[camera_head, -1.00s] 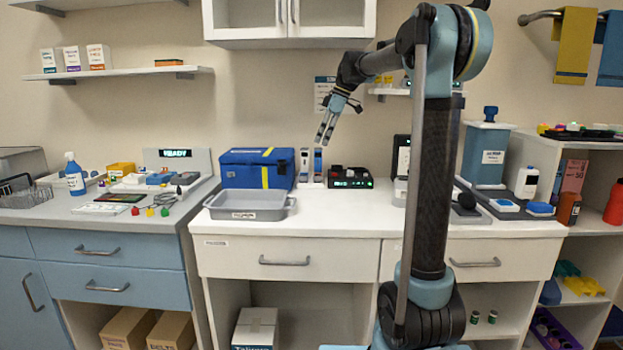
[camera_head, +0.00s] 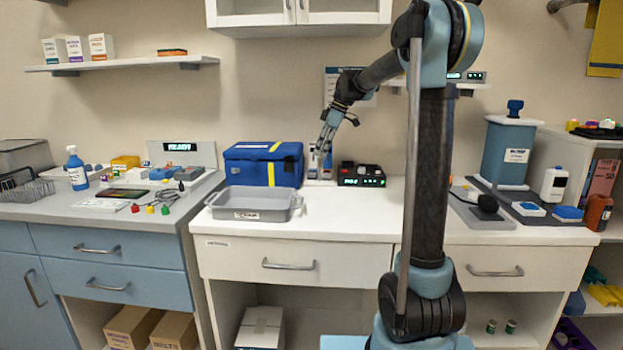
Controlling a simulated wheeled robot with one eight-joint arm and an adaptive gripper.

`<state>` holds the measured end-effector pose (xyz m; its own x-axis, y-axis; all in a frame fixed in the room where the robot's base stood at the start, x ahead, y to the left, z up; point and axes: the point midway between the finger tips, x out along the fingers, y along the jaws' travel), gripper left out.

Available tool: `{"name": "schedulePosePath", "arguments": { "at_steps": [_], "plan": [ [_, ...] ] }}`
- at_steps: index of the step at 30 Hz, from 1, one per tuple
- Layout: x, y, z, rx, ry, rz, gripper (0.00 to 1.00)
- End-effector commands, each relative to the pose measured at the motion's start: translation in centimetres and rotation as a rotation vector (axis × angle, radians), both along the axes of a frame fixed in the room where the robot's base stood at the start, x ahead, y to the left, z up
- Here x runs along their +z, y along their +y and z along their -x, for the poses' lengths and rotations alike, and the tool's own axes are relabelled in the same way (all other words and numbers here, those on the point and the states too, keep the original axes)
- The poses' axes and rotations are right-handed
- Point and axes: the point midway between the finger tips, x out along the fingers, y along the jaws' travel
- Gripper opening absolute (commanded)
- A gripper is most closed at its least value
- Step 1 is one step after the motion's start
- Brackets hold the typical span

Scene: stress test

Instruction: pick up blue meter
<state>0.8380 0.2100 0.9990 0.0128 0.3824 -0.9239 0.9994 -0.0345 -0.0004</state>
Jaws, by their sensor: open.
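Two small upright devices, white with blue parts, stand at the back of the white counter between the blue case and a black device. The left one (camera_head: 313,163) and the right one (camera_head: 328,166) are partly hidden by my gripper; either may be the blue meter, but I cannot tell which. My gripper (camera_head: 321,149) is open and empty, pointing down in front of their upper parts. I cannot tell whether it touches them.
A blue case (camera_head: 262,165) with a yellow stripe stands close on the left, with a grey tray (camera_head: 252,214) in front. A black device (camera_head: 361,174) with a green display stands close on the right. The white counter (camera_head: 345,211) is clear in front.

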Motion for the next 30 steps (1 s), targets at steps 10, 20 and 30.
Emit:
{"name": "schedulePosePath", "arguments": {
  "at_steps": [10, 20, 30],
  "plan": [
    [-3.1, 1.2, -0.1, -0.002, 0.001, 0.0, 0.6],
    [-6.8, 2.3, -0.3, 0.0, 0.0, 0.0, 0.6],
    [-8.0, 2.8, -0.3, -0.002, 0.001, 0.0, 0.6]
  ]
}}
